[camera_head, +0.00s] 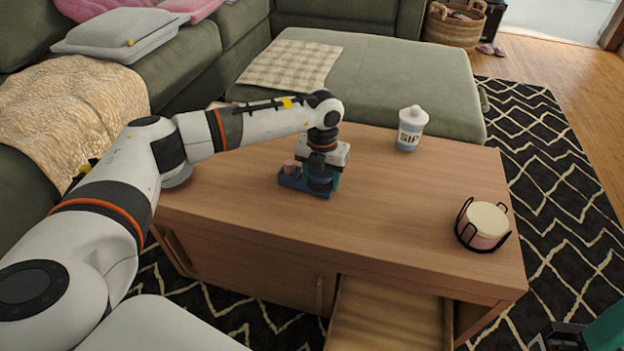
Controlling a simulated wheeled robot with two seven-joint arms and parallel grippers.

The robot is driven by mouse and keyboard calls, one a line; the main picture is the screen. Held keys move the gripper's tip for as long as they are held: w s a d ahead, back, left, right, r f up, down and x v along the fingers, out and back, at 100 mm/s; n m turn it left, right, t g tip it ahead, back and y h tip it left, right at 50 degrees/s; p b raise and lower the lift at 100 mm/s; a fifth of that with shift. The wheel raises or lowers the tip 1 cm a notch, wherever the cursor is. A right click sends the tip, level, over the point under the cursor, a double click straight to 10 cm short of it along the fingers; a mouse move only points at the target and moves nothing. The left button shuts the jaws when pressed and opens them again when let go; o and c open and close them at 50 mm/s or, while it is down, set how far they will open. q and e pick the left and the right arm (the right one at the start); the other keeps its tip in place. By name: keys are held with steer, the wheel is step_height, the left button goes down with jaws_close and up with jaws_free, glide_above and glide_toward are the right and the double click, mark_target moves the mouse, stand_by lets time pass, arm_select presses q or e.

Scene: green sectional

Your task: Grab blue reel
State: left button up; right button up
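On the wooden coffee table (400,220), a dark blue holder (296,184) carries a small pink reel (289,167) on its left. A dark blue reel (320,184) stands on its right. My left gripper (326,178) points straight down over the blue reel. One teal finger shows at the reel's right side. The other finger is hidden, so I cannot tell whether the gripper is closed on the reel. Part of my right gripper (583,338) shows at the bottom right corner, cut off by the frame edge, away from the table.
A lidded jar (411,130) stands at the table's back right. A black wire holder (462,229) with pale round coasters (488,220) sits near the right edge. A drawer (388,318) is open at the front. Green sofas (400,80) border the back and left. The table's middle is clear.

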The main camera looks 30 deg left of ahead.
arm_select(q)
steer(key=c, duration=0.3)
steer(key=shift+r, duration=0.15)
